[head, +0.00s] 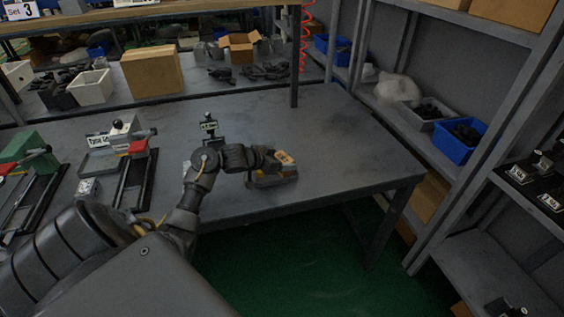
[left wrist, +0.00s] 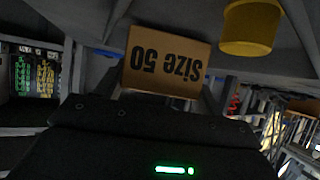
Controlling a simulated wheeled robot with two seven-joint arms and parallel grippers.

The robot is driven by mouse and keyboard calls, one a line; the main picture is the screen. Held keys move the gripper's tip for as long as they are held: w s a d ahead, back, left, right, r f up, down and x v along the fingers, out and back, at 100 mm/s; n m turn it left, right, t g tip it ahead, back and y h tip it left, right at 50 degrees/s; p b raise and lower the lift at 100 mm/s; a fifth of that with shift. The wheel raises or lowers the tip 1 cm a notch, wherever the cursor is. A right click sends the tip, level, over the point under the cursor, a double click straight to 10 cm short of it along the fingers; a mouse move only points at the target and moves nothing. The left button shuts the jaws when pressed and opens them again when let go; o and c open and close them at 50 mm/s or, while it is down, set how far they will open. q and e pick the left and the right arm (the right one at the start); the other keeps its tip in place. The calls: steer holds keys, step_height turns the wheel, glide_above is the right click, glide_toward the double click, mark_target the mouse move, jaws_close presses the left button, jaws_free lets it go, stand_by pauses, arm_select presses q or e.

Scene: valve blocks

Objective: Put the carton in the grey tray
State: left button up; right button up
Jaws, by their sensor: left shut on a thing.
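The carton (head: 285,157) is a small brown box at the end of my left arm in the head view. In the left wrist view the carton (left wrist: 166,62) shows the upside-down print "Size 50". My left gripper (head: 274,161) is shut on it, with a finger on each side. A low greyish object (head: 262,182) lies just below the carton on the table; the arm and carton partly cover it, and I cannot tell whether it is the grey tray or whether they touch. My right gripper is not in view.
The grey table (head: 340,140) is clear to the right of the gripper. A small labelled stand (head: 209,127) is behind my wrist. Valve fixtures (head: 120,150) stand at left. A yellow container (left wrist: 250,27) shows in the wrist view. Shelves with a blue bin (head: 460,140) stand at right.

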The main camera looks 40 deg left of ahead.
arm_select(q)
steer(key=shift+f, duration=0.15)
steer(key=shift+f, duration=0.15)
steer(key=o, duration=1)
steer(key=shift+s+r, duration=0.2)
steer(key=shift+r, duration=0.1)
steer(key=p+v, duration=0.1)
steer(key=v, duration=1)
steer(key=shift+s+a+r, duration=0.1)
steer(key=shift+s, duration=0.2)
